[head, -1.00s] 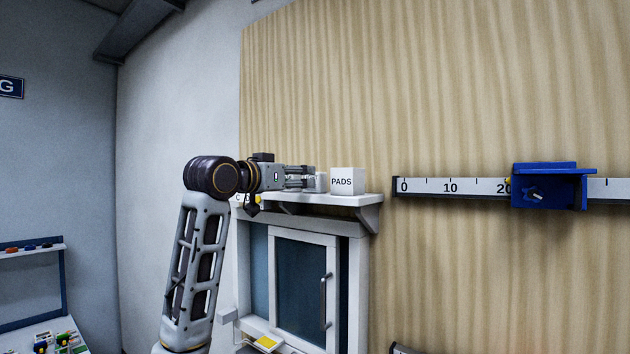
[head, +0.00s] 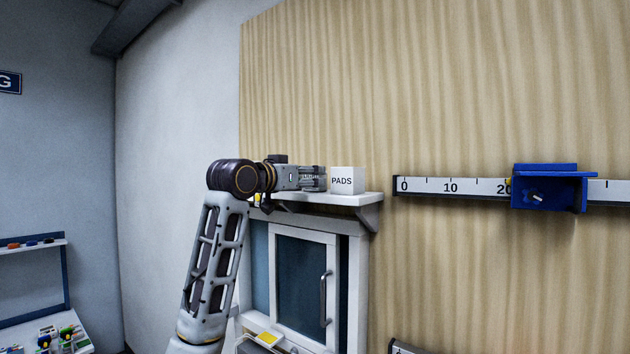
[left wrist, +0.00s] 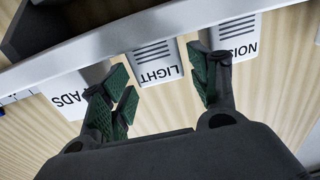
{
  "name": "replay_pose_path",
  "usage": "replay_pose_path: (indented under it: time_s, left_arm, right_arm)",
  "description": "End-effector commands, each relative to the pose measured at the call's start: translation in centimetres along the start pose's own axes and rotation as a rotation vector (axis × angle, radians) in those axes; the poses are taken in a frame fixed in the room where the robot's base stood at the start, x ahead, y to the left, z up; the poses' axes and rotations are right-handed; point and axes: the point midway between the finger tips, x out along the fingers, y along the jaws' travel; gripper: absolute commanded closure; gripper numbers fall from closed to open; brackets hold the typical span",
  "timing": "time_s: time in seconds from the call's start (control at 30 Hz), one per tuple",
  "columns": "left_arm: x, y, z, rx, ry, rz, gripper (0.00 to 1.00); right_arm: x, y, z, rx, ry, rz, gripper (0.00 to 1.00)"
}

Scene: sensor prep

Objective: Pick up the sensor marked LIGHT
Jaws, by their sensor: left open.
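The LIGHT sensor (left wrist: 156,62), a pale box with dark slots and an upside-down label, shows in the left wrist view. It lies between the two spread fingers of my left gripper (left wrist: 165,78), with gaps visible on both sides. In the head view my left gripper (head: 316,178) is above the white shelf (head: 350,199), just left of the PADS box (head: 347,181). It hides the LIGHT sensor there. My right gripper is in neither view.
The NOISE sensor (left wrist: 236,38) stands close beside the right finger in the wrist view, and the PADS box (left wrist: 68,103) is near the left finger. A cabinet (head: 302,285) is below the shelf. A ruled rail with a blue carriage (head: 548,190) is at right.

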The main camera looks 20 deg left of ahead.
Motion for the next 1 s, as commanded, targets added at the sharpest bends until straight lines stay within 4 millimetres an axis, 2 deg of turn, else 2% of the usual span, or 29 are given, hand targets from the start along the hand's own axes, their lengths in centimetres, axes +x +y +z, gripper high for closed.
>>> replay_pose_path:
  time_s: [0.43,0.97,1.0]
  left_arm:
    - [3.5,0.2,-0.1,0.0,-0.002,0.0,0.39]
    - [3.7,0.1,0.0,0.0,0.0,-0.001,0.39]
    - [3.7,0.1,0.0,0.0,0.0,-0.001,0.42]
  right_arm:
    - [-1.8,0.1,-0.2,0.0,0.0,0.0,0.7]
    - [-1.8,0.1,-0.2,0.0,0.0,0.001,0.7]
    - [-1.8,0.1,-0.2,0.0,0.0,0.001,0.7]
